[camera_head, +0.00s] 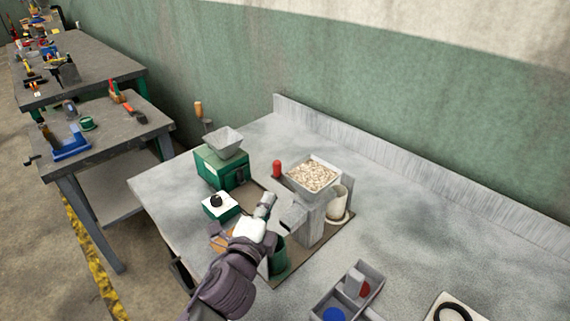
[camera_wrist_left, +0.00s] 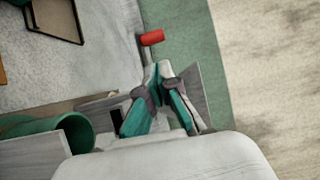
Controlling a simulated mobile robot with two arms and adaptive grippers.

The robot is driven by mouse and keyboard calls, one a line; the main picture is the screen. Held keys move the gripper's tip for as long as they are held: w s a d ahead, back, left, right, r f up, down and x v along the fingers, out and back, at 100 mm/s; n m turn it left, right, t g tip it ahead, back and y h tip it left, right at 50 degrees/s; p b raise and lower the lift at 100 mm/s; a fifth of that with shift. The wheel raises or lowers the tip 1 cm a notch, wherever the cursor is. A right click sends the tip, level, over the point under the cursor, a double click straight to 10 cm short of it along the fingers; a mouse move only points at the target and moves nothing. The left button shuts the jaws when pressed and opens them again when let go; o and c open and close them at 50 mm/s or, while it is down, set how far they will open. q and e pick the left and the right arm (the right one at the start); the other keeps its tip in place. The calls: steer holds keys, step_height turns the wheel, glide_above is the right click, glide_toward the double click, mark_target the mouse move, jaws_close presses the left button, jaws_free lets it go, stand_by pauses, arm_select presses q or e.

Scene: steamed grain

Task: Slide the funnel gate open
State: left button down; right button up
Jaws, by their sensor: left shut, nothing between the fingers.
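The grey funnel (camera_head: 297,183) is full of pale grain and sits on a grey stand (camera_head: 313,228) on the table. A red knob (camera_head: 277,169) shows at the funnel's back left; a red cylinder (camera_wrist_left: 152,37) also shows beyond the fingertips in the left wrist view. A grey plate (camera_head: 293,213) juts out on the stand's left side; I cannot tell whether it is the gate. My left gripper (camera_head: 266,203) is shut and empty, just left of this plate. Its teal fingers (camera_wrist_left: 160,72) point towards the red cylinder, apart from it. My right gripper is not in view.
A green mill (camera_head: 221,174) with a grey hopper stands to the left, and a green box with a black knob (camera_head: 216,201) is nearer. A beige cup (camera_head: 337,203) stands right of the stand. A divided grey tray (camera_head: 347,291) lies in front. The table's right side is mostly clear.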

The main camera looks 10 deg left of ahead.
arm_select(q)
steer(key=w+p, duration=0.2)
steer(key=w, duration=0.7)
steer(key=shift+d+r, duration=0.15)
steer(key=shift+d, duration=0.15)
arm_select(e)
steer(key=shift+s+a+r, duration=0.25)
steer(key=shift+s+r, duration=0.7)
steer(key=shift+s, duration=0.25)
arm_select(q)
steer(key=shift+w, duration=0.1)
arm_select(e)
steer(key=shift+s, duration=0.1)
arm_select(q)
steer(key=w+a, duration=0.1)
steer(key=a, duration=0.2)
steer(key=shift+w+a, duration=0.1)
steer(key=shift+w, duration=0.3)
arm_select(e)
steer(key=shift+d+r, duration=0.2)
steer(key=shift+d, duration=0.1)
